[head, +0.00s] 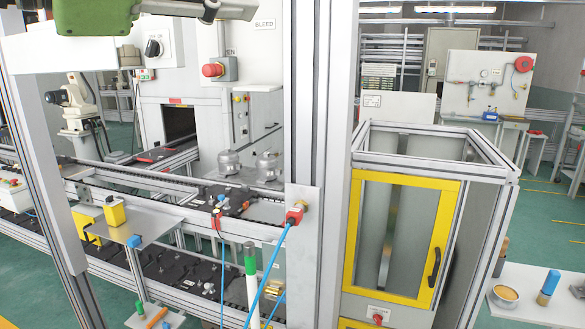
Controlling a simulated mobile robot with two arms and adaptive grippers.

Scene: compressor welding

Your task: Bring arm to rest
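Neither of my grippers can be made out in the head view, and no part there can be clearly told as my arm. An olive-green and grey mechanism (92,16) cuts across the top left edge, and I cannot tell what it belongs to. Two grey metal compressor housings (268,166) stand on the conveyor line behind the aluminium post.
A two-level conveyor (165,182) crosses the left side. A thick aluminium post (338,120) rises in the middle. A yellow-framed cabinet door (402,240) stands at right. A white table (530,300) holds small items at lower right. Green floor (545,215) is open beyond.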

